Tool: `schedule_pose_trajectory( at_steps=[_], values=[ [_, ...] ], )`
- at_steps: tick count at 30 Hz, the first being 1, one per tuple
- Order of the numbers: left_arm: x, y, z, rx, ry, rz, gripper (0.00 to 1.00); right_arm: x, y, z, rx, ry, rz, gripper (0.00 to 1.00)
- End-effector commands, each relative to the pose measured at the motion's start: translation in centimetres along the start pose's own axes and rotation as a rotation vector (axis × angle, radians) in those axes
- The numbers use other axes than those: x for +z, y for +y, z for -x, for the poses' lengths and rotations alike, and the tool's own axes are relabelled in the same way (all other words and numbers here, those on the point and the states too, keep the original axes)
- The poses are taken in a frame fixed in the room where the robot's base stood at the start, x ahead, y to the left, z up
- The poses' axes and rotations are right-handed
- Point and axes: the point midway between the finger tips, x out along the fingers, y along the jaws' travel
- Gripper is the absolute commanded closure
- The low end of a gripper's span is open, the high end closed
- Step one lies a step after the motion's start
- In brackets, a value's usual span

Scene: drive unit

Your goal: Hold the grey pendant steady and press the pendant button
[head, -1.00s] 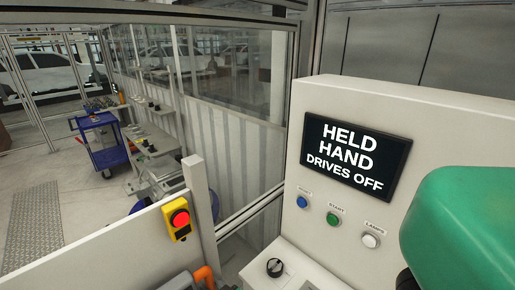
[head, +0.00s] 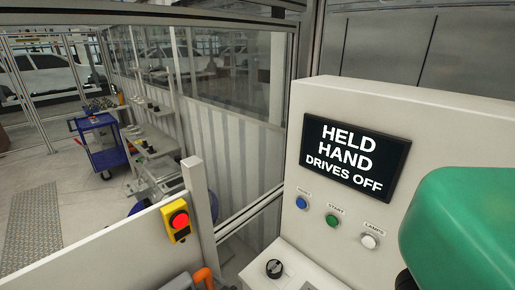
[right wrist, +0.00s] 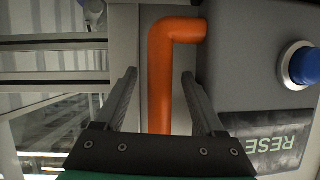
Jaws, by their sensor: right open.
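In the right wrist view a grey box (right wrist: 238,62), which looks like the pendant, fills the right side. An orange bent bar (right wrist: 160,85) runs beside the box. My right gripper (right wrist: 159,76) is open, with one finger on each side of the bar in the picture; I cannot tell whether they touch it. In the head view only a grey piece (head: 183,282) and the orange bar (head: 205,277) show at the bottom edge. My left gripper is not in view.
A cream control panel (head: 440,105) stands at right; its screen (head: 355,157) reads "HELD HAND DRIVES OFF", with blue, green and white buttons below. A yellow box with a red button (head: 180,220) is on a fence post. A blue cart (head: 103,140) stands beyond.

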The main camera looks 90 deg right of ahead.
Motion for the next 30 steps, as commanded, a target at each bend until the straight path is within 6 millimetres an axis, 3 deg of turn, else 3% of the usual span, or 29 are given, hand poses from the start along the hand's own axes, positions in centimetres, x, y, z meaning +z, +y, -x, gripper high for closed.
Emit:
schedule_pose_trajectory(
  at_steps=[5, 18, 23, 30],
  values=[
    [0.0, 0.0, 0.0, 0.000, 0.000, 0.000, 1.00, 0.1, 0.0, 1.2, 0.000, -0.002, 0.001, 0.29],
    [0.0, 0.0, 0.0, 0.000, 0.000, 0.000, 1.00, 0.1, -0.1, 10.7, -0.003, -0.002, 0.003, 0.29],
    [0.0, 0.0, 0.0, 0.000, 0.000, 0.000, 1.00, 0.0, 0.0, 12.0, -0.002, 0.000, 0.000, 0.29],
    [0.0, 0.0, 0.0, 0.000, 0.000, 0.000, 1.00, 0.0, 0.0, 12.0, 0.000, 0.000, -0.001, 0.29]
  ],
)
